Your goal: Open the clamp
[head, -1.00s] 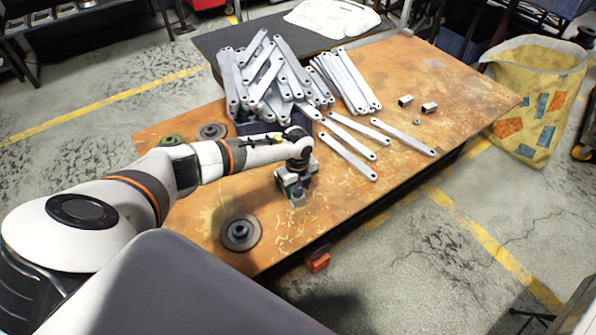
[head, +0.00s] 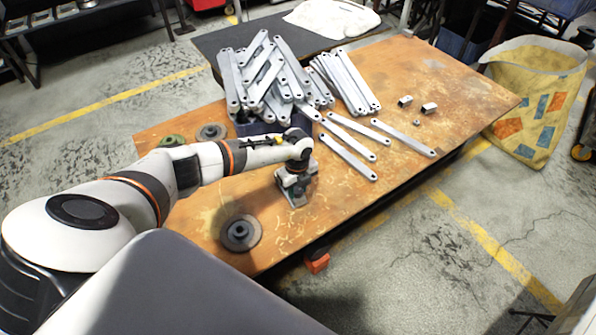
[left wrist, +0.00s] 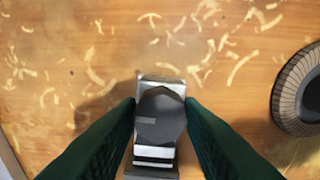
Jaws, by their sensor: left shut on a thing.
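The clamp (head: 295,200) is a small grey metal device standing on the wooden table, under my left gripper (head: 293,181). In the left wrist view, its dark faceted knob (left wrist: 160,116) sits between the two dark green fingers of my left gripper (left wrist: 161,118). The fingers are shut on the knob, one on each side. Bright metal parts of the clamp (left wrist: 154,153) show above and below the knob. The rest of the clamp is hidden by the knob and fingers, so I cannot tell how far its jaws stand apart. My right gripper is not in view.
Galvanized brackets (head: 265,75) are heaped in a dark bin behind the clamp. Several loose brackets (head: 348,157) lie to its right. A dark round disc (head: 240,233) lies near the table's front edge. The wooden table (head: 450,90) is mostly clear at right.

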